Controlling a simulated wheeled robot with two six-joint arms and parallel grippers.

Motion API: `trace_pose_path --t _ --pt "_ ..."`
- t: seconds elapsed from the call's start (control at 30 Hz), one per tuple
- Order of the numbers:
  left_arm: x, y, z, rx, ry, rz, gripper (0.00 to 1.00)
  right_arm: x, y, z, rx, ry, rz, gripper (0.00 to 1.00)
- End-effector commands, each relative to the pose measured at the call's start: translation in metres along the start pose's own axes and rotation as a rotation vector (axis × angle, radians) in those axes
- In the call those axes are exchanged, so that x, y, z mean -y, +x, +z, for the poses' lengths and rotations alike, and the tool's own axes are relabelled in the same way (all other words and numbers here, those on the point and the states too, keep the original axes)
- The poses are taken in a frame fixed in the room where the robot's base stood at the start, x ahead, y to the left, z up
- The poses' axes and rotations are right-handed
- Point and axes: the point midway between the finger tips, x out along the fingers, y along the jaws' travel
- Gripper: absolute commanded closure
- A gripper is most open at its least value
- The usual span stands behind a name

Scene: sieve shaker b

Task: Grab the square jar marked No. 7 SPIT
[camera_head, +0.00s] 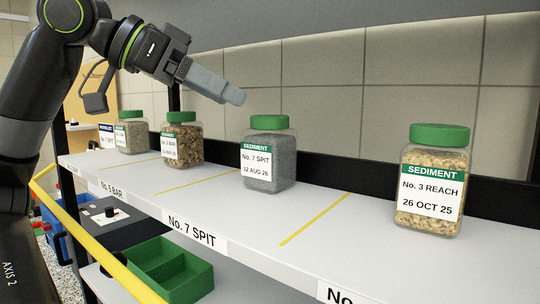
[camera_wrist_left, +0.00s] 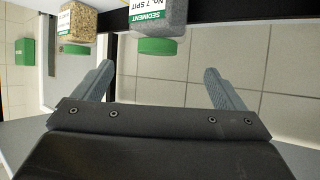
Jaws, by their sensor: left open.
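The square jar marked No. 7 SPIT (camera_head: 268,155) stands upright on the white shelf, with grey contents, a green lid and a label dated 12 AUG 26. My right gripper does not show.
The No. 3 REACH jar (camera_head: 433,180) stands to the right. Yellow lines (camera_head: 312,222) divide the shelf. A green tray (camera_head: 165,268) is below.

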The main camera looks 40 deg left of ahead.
Motion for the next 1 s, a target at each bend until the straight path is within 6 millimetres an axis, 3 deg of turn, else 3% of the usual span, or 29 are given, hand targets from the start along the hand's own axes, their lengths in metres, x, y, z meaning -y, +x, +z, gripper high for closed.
trace_pose_path --t 0.1,0.3,0.7,0.97,1.0 --pt "0.0 0.02 -0.001 0.003 0.001 0.002 0.08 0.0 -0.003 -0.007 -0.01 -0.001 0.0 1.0" --pt "0.0 0.035 -0.001 0.0 0.0 0.001 0.08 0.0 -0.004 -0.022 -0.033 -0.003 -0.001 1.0" --pt "0.0 0.083 -0.002 0.002 0.0 0.001 0.08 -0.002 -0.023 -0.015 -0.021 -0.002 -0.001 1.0" --pt "0.0 0.086 -0.001 -0.002 0.0 -0.001 0.08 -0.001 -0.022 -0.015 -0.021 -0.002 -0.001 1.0" --pt "0.0 0.086 -0.001 -0.002 0.0 -0.001 0.12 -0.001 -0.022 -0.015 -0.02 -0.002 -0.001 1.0"
